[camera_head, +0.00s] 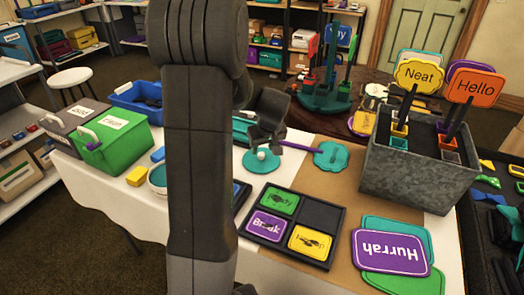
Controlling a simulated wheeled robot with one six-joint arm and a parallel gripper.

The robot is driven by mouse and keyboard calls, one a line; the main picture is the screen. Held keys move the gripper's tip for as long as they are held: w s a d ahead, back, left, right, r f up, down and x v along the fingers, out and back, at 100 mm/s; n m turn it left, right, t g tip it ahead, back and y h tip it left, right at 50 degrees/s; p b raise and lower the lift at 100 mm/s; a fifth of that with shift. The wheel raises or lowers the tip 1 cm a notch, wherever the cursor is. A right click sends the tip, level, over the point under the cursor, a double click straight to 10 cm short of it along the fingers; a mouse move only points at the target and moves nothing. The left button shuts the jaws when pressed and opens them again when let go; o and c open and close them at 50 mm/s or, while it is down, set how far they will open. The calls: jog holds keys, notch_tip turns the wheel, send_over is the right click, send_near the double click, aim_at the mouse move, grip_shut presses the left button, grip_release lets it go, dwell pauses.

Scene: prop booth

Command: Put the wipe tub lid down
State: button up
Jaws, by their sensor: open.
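The wipe tub lid appears to be a teal round disc (261,164) with a pale knob, lying flat on the white tabletop. My gripper (264,147) is open just above it, with its fingers near the knob; I cannot tell whether they touch it. A round teal tub (157,179) with a pale inside stands open at the left, partly hidden behind my dark arm, which crosses the picture.
A teal sign with a purple handle (331,155) lies right of the lid. A black tray (322,213) of cards sits in front. A grey metal planter (408,182) holds signs at the right.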

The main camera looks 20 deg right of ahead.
aim_at(261, 154)
jog(key=v, duration=0.8)
jog(key=shift+r+p, duration=0.2)
jog(key=shift+p, duration=0.1)
jog(key=b+x, duration=0.1)
jog(key=x, duration=1.1)
jog(key=shift+s+f, duration=0.1)
jog(key=shift+r, duration=1.55)
